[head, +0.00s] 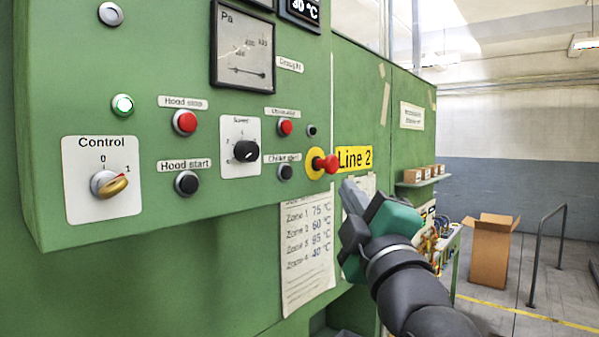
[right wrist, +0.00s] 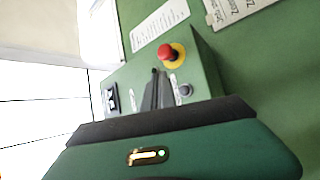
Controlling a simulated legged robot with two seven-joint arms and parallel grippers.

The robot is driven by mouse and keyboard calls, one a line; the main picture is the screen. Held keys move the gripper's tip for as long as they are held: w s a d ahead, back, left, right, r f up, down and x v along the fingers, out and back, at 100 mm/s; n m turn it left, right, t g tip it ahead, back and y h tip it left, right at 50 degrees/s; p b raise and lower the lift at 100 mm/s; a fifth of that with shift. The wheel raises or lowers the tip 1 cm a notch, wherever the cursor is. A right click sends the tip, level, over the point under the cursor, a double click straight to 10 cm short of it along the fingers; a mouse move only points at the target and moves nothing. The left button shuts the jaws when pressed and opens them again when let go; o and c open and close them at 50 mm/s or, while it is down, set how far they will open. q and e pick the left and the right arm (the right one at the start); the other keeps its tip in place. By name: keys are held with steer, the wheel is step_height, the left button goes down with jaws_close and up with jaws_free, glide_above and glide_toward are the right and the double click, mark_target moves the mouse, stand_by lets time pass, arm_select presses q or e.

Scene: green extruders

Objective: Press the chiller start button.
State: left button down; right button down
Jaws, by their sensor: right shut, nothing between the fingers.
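The chiller start button (head: 285,172) is a small black push button on the green control panel, under a label that reads roughly "Chiller start". A red button (head: 285,127) sits above it. A red mushroom button (head: 326,164) on a yellow ring is just right of it, and also shows in the right wrist view (right wrist: 168,54). My right gripper (head: 349,192) is shut and empty, right of and below the mushroom button, apart from the black button. In the right wrist view its thin dark fingers (right wrist: 156,88) point toward the panel. My left gripper is out of view.
Left on the panel are the speed knob (head: 245,151), the black hood start button (head: 186,183), its red stop button (head: 185,122) and the control switch (head: 108,184). A paper sheet (head: 307,250) hangs below. An open cardboard box (head: 489,250) stands on the floor at right.

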mark_target(287, 172)
steer(key=w+a+r+p, duration=0.1)
steer(key=w+a+p, duration=0.3)
steer(key=a+p, duration=0.3)
steer(key=shift+w+a+r+t, duration=0.2)
steer(key=shift+r+t, duration=0.1)
steer(key=shift+r, duration=0.1)
stand_by(0.4)
steer(key=shift+d, duration=0.1)
stand_by(1.6)
steer(key=shift+w+a+r+p, duration=0.15)
steer(key=shift+a+p, duration=0.2)
steer(key=shift+p, duration=0.25)
